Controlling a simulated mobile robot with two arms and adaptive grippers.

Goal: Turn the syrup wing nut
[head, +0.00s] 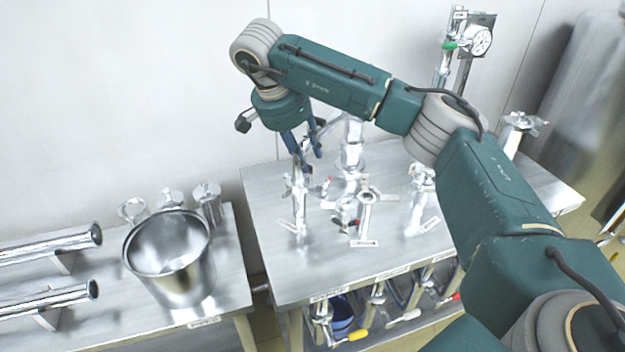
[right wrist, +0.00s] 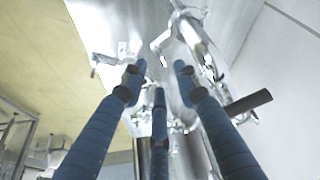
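My right gripper (head: 308,168) reaches down from above over the steel table, at the top of the leftmost upright metal fitting (head: 299,208). Its blue fingers are spread apart in the right wrist view (right wrist: 158,82), with nothing clearly held between them. Shiny metal fittings (right wrist: 190,35) show just beyond the fingertips; I cannot tell whether they touch. Several similar fittings stand on the table, including a middle one (head: 365,212) and a right one (head: 418,200). Their labels are too small to read, so I cannot tell which carries the syrup wing nut. My left gripper is out of view.
The steel table (head: 270,255) has clear room at its front left. A steel bucket (head: 172,270) and lidded canisters (head: 208,203) stand on the lower left bench. A gauge (head: 481,41) rises at the back right. A lower shelf holds more fittings and a blue container (head: 341,316).

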